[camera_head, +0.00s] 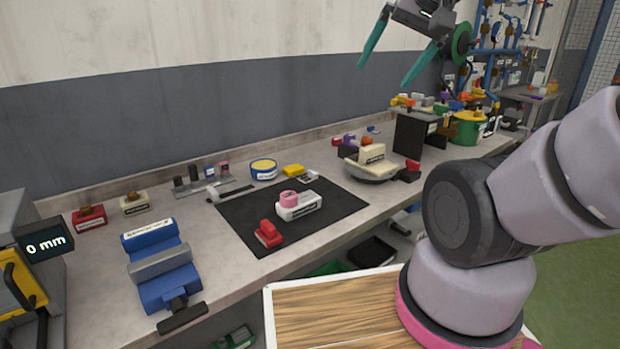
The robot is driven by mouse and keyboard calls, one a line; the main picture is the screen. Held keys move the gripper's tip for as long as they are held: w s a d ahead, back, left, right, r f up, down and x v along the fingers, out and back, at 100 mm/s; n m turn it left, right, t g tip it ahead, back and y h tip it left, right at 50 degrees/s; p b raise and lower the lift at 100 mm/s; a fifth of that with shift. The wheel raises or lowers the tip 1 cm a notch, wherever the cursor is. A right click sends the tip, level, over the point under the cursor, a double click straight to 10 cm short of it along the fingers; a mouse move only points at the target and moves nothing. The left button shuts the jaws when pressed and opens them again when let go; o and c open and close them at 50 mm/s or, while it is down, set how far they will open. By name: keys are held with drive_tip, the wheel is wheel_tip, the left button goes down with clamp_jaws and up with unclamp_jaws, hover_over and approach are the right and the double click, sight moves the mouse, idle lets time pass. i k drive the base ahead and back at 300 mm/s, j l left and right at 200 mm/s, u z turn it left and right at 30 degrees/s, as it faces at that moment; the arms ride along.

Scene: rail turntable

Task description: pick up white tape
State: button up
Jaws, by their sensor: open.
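A white block-like body with a dark label (300,207) sits on the black mat (340,216), with a pink roll (289,198) at its left end. It looks like a tape dispenser, but I cannot tell for sure whether it is the white tape. A round yellow roll with a blue band and a pale label (264,170) lies behind the mat. My gripper (384,76) is at the top, its two teal fingers spread wide and pointing down to the left. It is empty, high above the bench and apart from everything on it.
A red object (268,234) sits on the mat's front edge. A blue vise (160,265) stands at the left, and a beige-topped device (371,163) at the mat's right. A black block (416,136) and green container (468,130) stand farther right. The mat's right part is clear.

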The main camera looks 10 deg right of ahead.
sight(312, 176)
drive_tip(key=i+l, duration=0.2)
drive_tip(key=l, duration=0.15)
drive_tip(key=i+l+u, duration=0.15)
drive_tip(key=i+l, duration=0.2)
drive_tip(key=l, duration=0.3)
drive_tip(key=i+l+u, duration=0.15)
drive_tip(key=l, duration=0.2)
drive_tip(key=i+l, duration=0.15)
drive_tip(key=l, duration=0.25)
drive_tip(key=u, duration=0.05)
